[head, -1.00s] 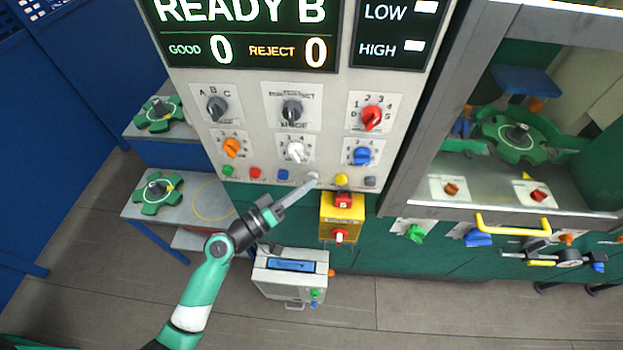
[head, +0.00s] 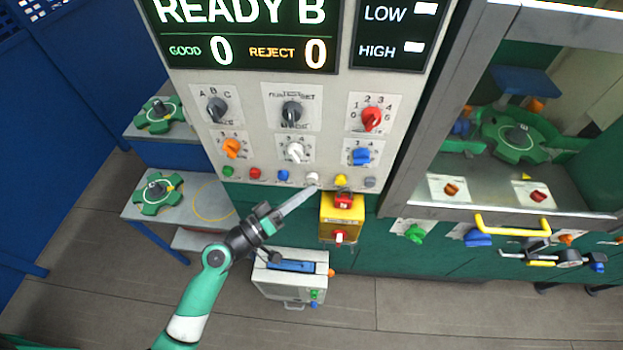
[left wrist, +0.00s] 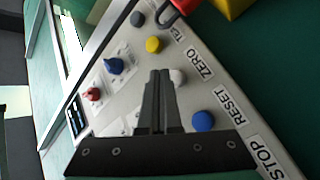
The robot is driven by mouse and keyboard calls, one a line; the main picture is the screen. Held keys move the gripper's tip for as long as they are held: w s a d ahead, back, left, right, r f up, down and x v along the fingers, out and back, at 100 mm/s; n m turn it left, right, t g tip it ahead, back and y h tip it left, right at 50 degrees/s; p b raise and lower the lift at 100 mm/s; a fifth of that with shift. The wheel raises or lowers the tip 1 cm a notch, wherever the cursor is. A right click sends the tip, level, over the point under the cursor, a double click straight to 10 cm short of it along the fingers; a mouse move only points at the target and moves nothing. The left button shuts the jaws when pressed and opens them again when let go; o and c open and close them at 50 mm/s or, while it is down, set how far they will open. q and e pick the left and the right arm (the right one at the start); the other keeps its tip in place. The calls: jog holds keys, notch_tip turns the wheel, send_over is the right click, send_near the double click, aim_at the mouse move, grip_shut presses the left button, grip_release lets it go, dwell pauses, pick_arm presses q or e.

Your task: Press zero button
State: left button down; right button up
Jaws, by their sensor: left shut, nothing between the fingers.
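The zero button is the white round one (head: 312,178) in the button row low on the control panel. In the left wrist view the white button (left wrist: 179,77) shows beside my fingertips, next to the printed word ZERO. My left gripper (head: 313,188) is shut and empty, with its fingers pointing up at the panel just below the white button. In the left wrist view the closed fingers (left wrist: 160,73) lie partly over the panel face. I cannot tell the exact gap between tips and panel. My right gripper is in neither current view.
A blue button (head: 283,175) and a yellow button (head: 341,180) flank the white one. A yellow box with a red switch (head: 340,216) hangs below right. The display (head: 240,40) reads READY B, GOOD 0, REJECT 0. A grey case (head: 290,277) stands below.

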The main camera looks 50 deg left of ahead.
pick_arm(q)
jog(key=shift+s+d, duration=1.7)
jog(key=shift+s, duration=0.15)
